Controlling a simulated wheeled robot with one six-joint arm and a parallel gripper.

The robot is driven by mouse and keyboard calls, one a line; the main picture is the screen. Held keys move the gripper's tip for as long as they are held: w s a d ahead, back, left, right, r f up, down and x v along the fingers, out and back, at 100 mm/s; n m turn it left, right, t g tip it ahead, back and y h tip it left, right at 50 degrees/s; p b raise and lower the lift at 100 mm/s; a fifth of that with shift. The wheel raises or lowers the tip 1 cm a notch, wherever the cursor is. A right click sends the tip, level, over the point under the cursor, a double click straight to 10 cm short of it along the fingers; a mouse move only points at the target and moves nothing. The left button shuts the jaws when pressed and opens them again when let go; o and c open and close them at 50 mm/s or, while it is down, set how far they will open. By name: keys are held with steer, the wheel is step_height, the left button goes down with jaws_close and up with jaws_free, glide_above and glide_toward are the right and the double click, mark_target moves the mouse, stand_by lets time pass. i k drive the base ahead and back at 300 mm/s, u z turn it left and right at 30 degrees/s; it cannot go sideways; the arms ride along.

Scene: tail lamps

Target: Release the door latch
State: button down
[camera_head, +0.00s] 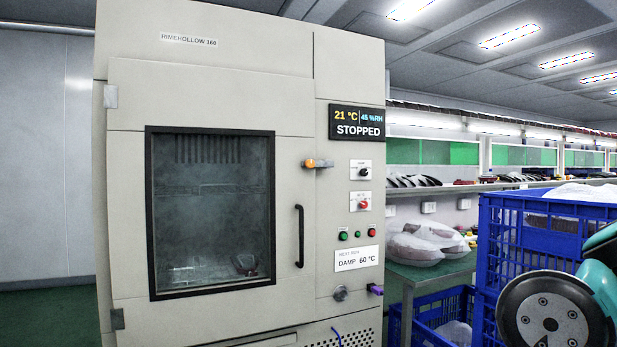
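The beige test chamber (225,90) has a closed door (128,200) with a dark-framed window and hinges on its left edge. The door latch (318,164), a small lever with an orange end and a grey metal body, lies roughly level across the upper right door edge. A black vertical handle (299,236) is on the door below it. The display (356,123) reads 21 °C, 45 %RH, STOPPED. Part of my arm, teal with a dark round joint, shows at the lower right, away from the latch. My gripper is out of view.
Right of the door are two rotary knobs, several small buttons and a card (356,258) reading DAMP 60 °C. A purple-ended fitting (375,289) sticks out lower down. Blue crates (487,245) and a green bench (435,269) with wrapped parts stand to the right.

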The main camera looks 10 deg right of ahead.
mark_target(310, 163)
steer(key=u, duration=0.35)
steer(key=i, duration=1.2)
steer(key=u, duration=0.1)
